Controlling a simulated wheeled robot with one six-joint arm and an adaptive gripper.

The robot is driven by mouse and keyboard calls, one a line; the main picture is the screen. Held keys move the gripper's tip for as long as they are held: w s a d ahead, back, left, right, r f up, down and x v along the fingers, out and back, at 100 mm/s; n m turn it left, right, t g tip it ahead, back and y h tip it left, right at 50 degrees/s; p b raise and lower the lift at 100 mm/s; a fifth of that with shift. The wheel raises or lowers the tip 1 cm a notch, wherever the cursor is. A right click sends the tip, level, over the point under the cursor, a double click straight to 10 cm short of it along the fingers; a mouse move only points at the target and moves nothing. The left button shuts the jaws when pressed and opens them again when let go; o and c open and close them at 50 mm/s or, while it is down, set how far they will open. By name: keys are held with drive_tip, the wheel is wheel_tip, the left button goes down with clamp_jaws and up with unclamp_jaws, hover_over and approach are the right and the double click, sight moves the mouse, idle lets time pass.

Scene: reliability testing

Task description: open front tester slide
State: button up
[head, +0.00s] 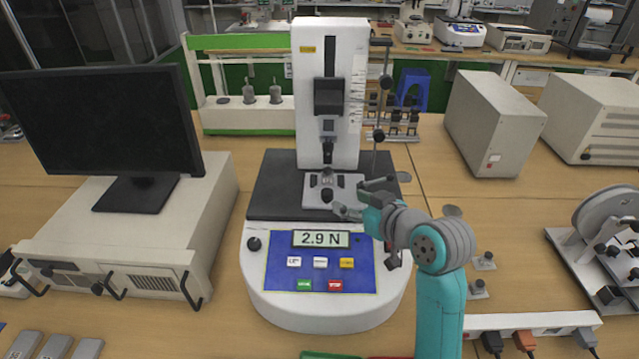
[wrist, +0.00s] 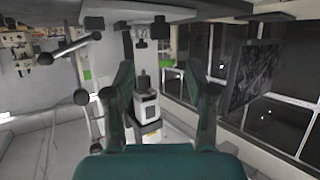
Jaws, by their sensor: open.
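The front tester (head: 329,75) is a white column on a dark plate, above a rounded white base with a blue panel. Its display (head: 321,239) reads 2.9 N. A dark carriage sits on the column's slotted face. A small grey slide fixture (head: 345,191) with dark knobs lies on the plate at the column's foot. My gripper (head: 362,198) is open, just right of this fixture, and partly covers its right side; contact cannot be told. In the wrist view, my gripper (wrist: 160,68) shows two spread fingers with nothing held, and a pale block with a dark top appears between them.
A thin lever post (head: 379,100) with dark knobs stands right of the column. A monitor (head: 100,125) on a beige unit is at left. Beige boxes (head: 493,120) stand at right. A power strip (head: 530,324) lies at front right. Bare table lies between tester and boxes.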

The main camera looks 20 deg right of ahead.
sight(328, 193)
drive_tip(key=x, duration=1)
drive_tip(key=shift+w+f, duration=0.1)
drive_tip(key=shift+w, duration=0.05)
clamp_jaws()
